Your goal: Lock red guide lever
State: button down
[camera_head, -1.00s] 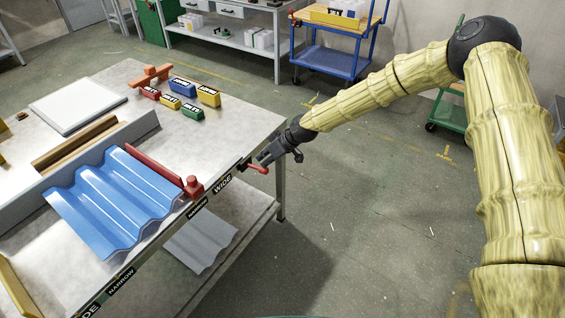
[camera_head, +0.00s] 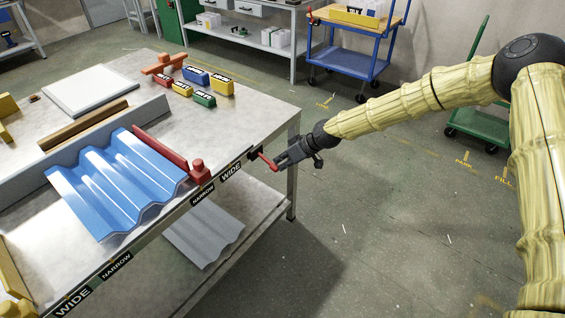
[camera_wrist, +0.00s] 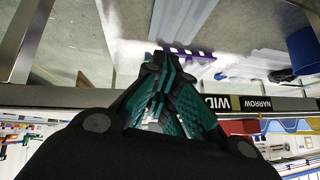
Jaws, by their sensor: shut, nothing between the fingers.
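A red lever (camera_head: 268,161) sticks out from the table's front edge, just right of the WIDE label (camera_head: 231,173), with its free end slanting down to the right. My gripper (camera_head: 280,161) is shut and empty right beside the lever; I cannot tell if they touch. The red guide bar (camera_head: 160,150) lies along the right side of the blue corrugated sheet (camera_head: 115,185), with a red knob (camera_head: 198,167) at its near end. In the wrist view my gripper's fingers (camera_wrist: 165,88) are together, and the lever cannot be made out clearly.
The metal table (camera_head: 255,110) carries red, blue, yellow and green labelled blocks (camera_head: 204,99) and a white panel (camera_head: 92,91). A grey corrugated sheet (camera_head: 205,232) lies on the lower shelf.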

jog(key=shift+a+r, duration=0.1)
jog(key=shift+a, duration=0.05)
jog(key=shift+w+a+r, duration=0.25)
jog(key=shift+w+a, duration=0.1)
jog(key=shift+a, duration=0.1)
dwell(0.3)
jog(key=shift+r, duration=0.15)
jog(key=s+d+r, duration=0.3)
jog(key=d+r, duration=0.4)
jog(key=d, duration=0.3)
jog(key=shift+s, duration=0.4)
